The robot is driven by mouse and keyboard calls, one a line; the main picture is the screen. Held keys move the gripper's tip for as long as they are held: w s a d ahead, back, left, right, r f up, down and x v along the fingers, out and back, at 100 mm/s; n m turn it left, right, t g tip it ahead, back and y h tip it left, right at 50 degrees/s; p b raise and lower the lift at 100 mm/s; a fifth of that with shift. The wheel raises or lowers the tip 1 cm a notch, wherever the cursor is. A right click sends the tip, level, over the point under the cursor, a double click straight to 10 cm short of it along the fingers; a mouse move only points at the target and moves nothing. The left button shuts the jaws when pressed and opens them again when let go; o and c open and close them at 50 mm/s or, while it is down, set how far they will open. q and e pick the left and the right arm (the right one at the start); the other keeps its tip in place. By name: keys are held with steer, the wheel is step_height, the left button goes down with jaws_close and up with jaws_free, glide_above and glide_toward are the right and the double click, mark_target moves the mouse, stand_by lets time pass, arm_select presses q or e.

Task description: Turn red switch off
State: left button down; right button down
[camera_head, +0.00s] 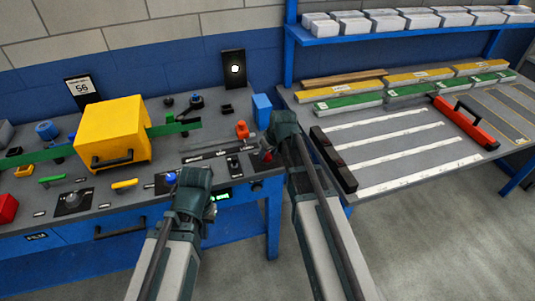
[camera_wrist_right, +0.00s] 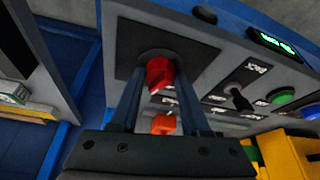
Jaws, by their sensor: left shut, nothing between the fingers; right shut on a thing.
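The red switch (camera_wrist_right: 159,74) is a round red knob on a dark square plate in the right wrist view. My right gripper (camera_wrist_right: 160,84) has one finger on each side of it and is shut on it. In the head view the red switch (camera_head: 266,155) shows only as a small red patch beside my right gripper (camera_head: 272,146), which hides most of it. My left gripper (camera_head: 193,182) is shut and empty over the front of the panel bench, close to a blue button (camera_head: 171,178).
A yellow box (camera_head: 108,130) stands on the bench at left. An orange knob (camera_head: 242,130) and a black toggle (camera_head: 233,163) are near the right gripper. A green-lit display (camera_head: 222,196) is on the bench front. A second table (camera_head: 400,140) with strips stands at right.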

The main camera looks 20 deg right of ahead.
steer(key=n+y, duration=0.1)
steer(key=n, duration=0.1)
steer(key=n+g+y, duration=0.1)
steer(key=n, duration=0.2)
steer(key=shift+w+d+n, duration=0.15)
steer(key=shift+d+n, duration=0.05)
steer(key=shift+n, duration=0.1)
steer(key=n, duration=0.2)
steer(key=n+g+y, duration=0.1)
steer(key=n, duration=0.1)
steer(key=shift+n+g, duration=0.3)
steer(key=shift+n, duration=0.4)
steer(key=shift+c, duration=1.9)
jaws_free()
steer(key=shift+r, duration=0.15)
steer(key=p+v, duration=1.2)
steer(key=v, duration=0.1)
steer(key=shift+d+r+p, duration=0.2)
steer(key=shift+r+p, duration=0.05)
steer(key=shift+p, duration=0.1)
